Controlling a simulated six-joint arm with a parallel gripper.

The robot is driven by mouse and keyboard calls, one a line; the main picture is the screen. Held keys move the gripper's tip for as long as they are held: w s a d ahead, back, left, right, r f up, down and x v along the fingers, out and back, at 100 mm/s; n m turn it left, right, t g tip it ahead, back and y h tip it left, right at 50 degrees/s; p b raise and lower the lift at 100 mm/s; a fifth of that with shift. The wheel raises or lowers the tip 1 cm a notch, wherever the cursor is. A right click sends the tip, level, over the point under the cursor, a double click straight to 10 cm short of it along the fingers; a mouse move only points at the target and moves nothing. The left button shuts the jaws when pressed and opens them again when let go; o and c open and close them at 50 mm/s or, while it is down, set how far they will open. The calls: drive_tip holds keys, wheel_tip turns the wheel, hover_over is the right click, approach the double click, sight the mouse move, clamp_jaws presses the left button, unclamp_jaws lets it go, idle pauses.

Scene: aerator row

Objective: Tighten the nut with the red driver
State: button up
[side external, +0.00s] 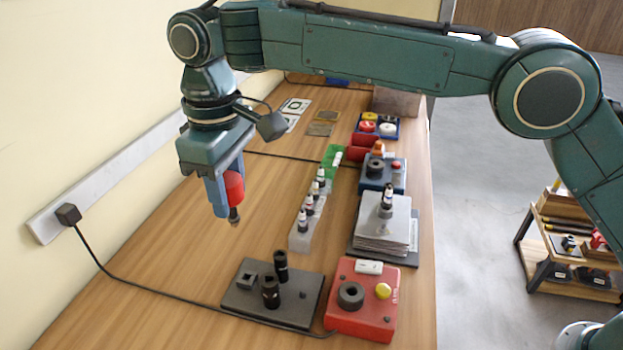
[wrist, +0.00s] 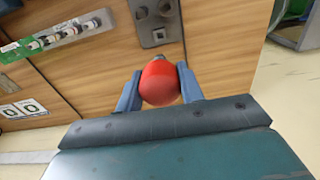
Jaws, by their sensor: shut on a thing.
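My gripper (side external: 229,203) is shut on the red driver (side external: 235,188), holding it upright above the left part of the bench with its dark tip pointing down. In the wrist view the driver's round red end (wrist: 160,84) sits between the two blue fingers. A dark plate (side external: 238,297) lies below and to the right in the side view, bearing two black cylindrical pieces (side external: 270,293) and a small grey square block (side external: 247,281). The plate also shows beyond the driver in the wrist view (wrist: 172,25). I cannot tell which piece is the nut.
A red box (side external: 348,318) with a black ring and yellow button stands right of the plate. A rack (side external: 300,238) of small bottles and a stack of white sheets (side external: 381,232) stand behind. A black cable crosses the bench front. The bench's left middle is clear.

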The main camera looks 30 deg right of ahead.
sight(225, 176)
drive_tip(key=shift+r, duration=2)
drive_tip(key=shift+w+d+r, duration=0.1)
drive_tip(key=shift+r, duration=0.1)
drive_tip(key=w+d+m, duration=0.2)
drive_tip(key=d+m, duration=0.9)
drive_tip(key=d, duration=2.2)
drive_tip(key=shift+w+d+f, duration=0.1)
drive_tip(key=shift+f, duration=1.25)
drive_tip(key=shift+w+d+f, duration=0.1)
drive_tip(key=shift+f, duration=1.2)
drive_tip(key=shift+f, duration=2.55)
